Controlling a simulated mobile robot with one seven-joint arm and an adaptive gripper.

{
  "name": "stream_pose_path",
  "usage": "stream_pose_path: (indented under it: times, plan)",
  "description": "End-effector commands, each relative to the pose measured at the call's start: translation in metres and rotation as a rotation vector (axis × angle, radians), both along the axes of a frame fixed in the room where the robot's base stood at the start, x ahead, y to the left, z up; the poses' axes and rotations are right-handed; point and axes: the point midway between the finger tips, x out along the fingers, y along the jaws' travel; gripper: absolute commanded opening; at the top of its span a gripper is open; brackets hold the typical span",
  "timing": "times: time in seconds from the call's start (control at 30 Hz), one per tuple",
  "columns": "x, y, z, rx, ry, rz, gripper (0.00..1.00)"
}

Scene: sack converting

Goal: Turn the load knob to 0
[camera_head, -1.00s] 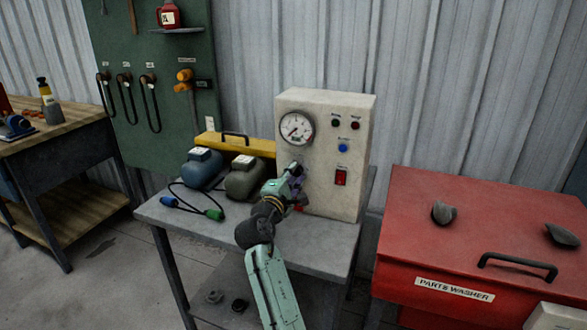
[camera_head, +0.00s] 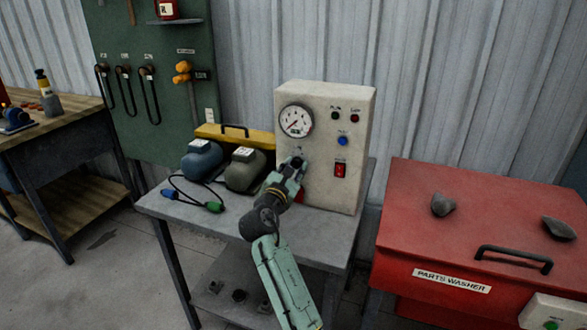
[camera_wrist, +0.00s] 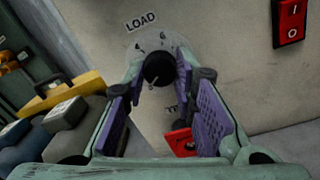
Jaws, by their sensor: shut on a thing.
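The load knob (camera_wrist: 159,68) is a round black knob on a pale panel, under the word LOAD, with the numbers 4 and 6 above it. A small pale mark shows near its lower edge; I cannot read the exact setting. My gripper (camera_wrist: 161,72) has its two purple-padded fingers on either side of the knob, closed on it. In the head view my gripper (camera_head: 293,168) is at the front of the cream test box (camera_head: 325,105), below its gauge (camera_head: 296,120), and hides the knob there.
A red rocker switch (camera_head: 340,170) and a blue button (camera_head: 342,140) are to the right on the panel. A red part (camera_wrist: 181,142) marked TR… is below the knob. Two motors (camera_head: 203,160) stand left on the grey table (camera_head: 325,228). A red parts washer (camera_head: 480,210) stands at right.

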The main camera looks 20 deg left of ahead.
Motion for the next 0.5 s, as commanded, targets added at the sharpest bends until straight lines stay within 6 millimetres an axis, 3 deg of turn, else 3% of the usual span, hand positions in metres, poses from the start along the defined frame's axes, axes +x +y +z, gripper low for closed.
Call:
stream_pose_path:
  times: [0.5]
  plan:
    - [-0.0001, -0.0004, -0.0011, -0.217, 0.011, 0.000, 0.00]
